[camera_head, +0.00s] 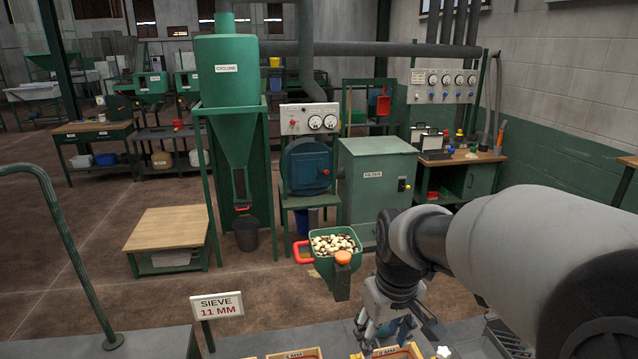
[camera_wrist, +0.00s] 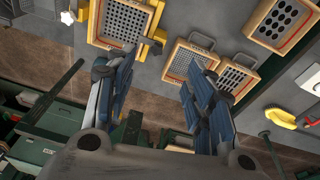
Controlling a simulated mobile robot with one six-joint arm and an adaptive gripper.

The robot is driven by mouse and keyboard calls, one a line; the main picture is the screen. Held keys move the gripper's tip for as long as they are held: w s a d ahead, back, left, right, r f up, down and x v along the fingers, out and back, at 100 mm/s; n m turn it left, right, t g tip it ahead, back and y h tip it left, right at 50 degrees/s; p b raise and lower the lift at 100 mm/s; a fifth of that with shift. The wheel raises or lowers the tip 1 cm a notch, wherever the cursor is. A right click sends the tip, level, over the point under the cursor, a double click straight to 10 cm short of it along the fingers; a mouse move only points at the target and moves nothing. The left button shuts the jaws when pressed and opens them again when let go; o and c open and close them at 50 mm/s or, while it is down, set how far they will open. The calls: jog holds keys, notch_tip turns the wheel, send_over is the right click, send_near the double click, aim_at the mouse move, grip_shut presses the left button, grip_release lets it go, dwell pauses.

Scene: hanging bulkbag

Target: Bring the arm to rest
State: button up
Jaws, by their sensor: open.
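My arm reaches in from the right of the head view, and my gripper (camera_head: 385,335) hangs low at the bottom, pointing down over the grey worktop. In the wrist view my gripper (camera_wrist: 158,78) has its two blue-grey fingers spread wide apart. Nothing is held between them. Wood-framed sieves lie on the worktop beyond the fingertips: one in a yellow holder (camera_wrist: 158,37), and two smaller ones side by side (camera_wrist: 175,68).
A green hopper (camera_head: 321,268) full of pale pieces stands close left of my arm. A "SIEVE 11 MM" sign (camera_head: 217,306) stands left. A large-holed sieve (camera_wrist: 283,22) and a yellow brush (camera_wrist: 280,118) lie right in the wrist view. A green rail (camera_head: 78,250) rises at far left.

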jog(key=s+d+r+m+t+b, duration=0.1)
jog(key=s+m, duration=0.1)
jog(key=s, duration=0.8)
jog(key=s+d+r+m+t+b, duration=0.1)
jog(key=s, duration=0.9)
jog(key=shift+d+r+m+t+b, duration=0.2)
jog(key=shift+r+m+t+b, duration=0.05)
jog(key=shift+m+t+b, duration=0.15)
